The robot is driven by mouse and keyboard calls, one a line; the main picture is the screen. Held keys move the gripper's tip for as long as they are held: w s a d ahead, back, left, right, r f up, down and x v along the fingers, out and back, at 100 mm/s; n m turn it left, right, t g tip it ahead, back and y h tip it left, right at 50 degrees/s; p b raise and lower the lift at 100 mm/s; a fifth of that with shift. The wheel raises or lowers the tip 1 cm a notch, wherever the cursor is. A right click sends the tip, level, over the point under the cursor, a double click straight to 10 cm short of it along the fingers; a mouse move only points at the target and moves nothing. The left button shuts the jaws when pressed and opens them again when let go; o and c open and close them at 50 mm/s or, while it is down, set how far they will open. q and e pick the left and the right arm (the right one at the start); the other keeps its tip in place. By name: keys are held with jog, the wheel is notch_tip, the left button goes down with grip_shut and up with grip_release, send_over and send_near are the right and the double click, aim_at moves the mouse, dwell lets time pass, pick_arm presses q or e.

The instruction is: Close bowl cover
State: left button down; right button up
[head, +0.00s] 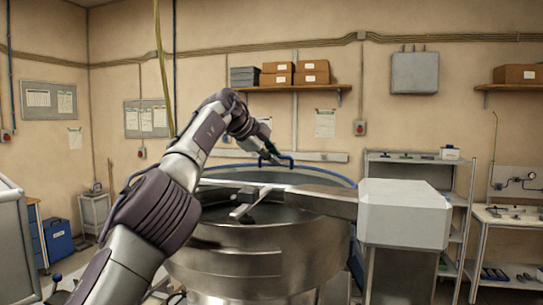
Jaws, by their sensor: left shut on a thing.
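A large round metal bowl (255,265) stands in front of me, and its dark inside shows past a metal bar across the top. The bowl cover (325,175) is raised at the back of the bowl, a wide grey disc with a blue rim. A blue handle (287,157) sits at the cover's upper edge. My left arm reaches over the bowl's left side, and my left gripper (270,156) is shut on the blue handle. The fingertips are small and partly hidden at this distance. My right gripper is not in view.
A pale box-shaped housing (405,212) with a metal arm extends over the bowl from the right. A grey shelf rack (420,163) and a workbench (510,218) stand farther right. A blue bin (59,243) is on the floor at the left.

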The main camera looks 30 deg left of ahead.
pick_arm(q)
jog(key=c, duration=1.2)
grip_release()
jog(key=shift+w, duration=0.25)
jog(key=shift+w+f, duration=0.2)
jog(key=v, duration=1.2)
